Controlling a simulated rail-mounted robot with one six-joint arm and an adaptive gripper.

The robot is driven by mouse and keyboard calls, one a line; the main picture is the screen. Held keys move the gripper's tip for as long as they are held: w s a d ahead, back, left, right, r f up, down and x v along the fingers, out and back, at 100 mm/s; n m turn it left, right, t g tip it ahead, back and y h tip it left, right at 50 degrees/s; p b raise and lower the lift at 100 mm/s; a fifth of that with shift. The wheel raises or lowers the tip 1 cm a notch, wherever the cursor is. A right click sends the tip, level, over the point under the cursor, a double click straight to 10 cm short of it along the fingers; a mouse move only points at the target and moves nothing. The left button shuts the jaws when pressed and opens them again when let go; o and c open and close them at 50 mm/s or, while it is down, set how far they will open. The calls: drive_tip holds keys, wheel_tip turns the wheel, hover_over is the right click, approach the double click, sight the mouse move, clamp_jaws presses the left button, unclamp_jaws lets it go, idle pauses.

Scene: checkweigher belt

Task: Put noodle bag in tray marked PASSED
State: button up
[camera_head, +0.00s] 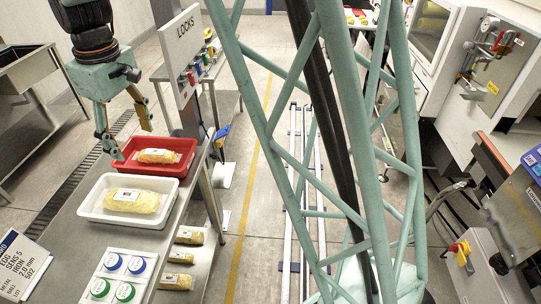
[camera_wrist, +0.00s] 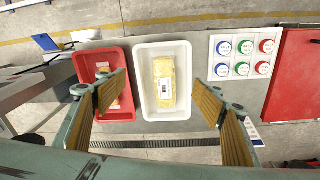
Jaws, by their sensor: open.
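My gripper (camera_head: 132,143) is open and empty. It hangs above the table around the red tray (camera_head: 188,160) and the white tray (camera_head: 88,214). In the wrist view its two fingers (camera_wrist: 158,98) spread on either side of the white tray (camera_wrist: 141,125), with the left finger covering part of the red tray (camera_wrist: 120,114). A yellow noodle bag (camera_head: 133,201) with a white label lies in the white tray and also shows in the wrist view (camera_wrist: 164,82). Another yellow bag (camera_head: 158,156) lies in the red tray. I cannot read any PASSED marking on the trays.
A panel of blue, green and red round pieces (camera_head: 117,276) sits beside the white tray. Several more yellow bags (camera_head: 190,236) lie at a lower level to the right of the table. A LOCKS board (camera_head: 184,50) stands behind the red tray.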

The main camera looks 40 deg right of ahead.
drive_tip(key=s+d+r+m+t, duration=0.1)
drive_tip(key=s+d+r+m, duration=0.1)
drive_tip(key=s+d+r, duration=0.45)
drive_tip(key=s+d+r+m, duration=0.1)
drive_tip(key=s+d+r, duration=0.2)
drive_tip(key=s+r, duration=0.6)
drive_tip(key=s+d+m+t, duration=0.1)
drive_tip(key=s+d+m, duration=0.1)
drive_tip(key=s, duration=1.1)
drive_tip(key=s+d+m, duration=0.2)
drive_tip(key=s+d, duration=0.2)
drive_tip(key=s, duration=0.9)
drive_tip(key=shift+d+f+t, duration=0.25)
drive_tip(key=shift+d+t, duration=0.1)
drive_tip(key=shift+t, duration=0.05)
drive_tip(key=shift+w+r, duration=0.15)
drive_tip(key=shift+r, duration=0.15)
wheel_tip(320, 180, up, 6)
drive_tip(key=p, duration=0.6)
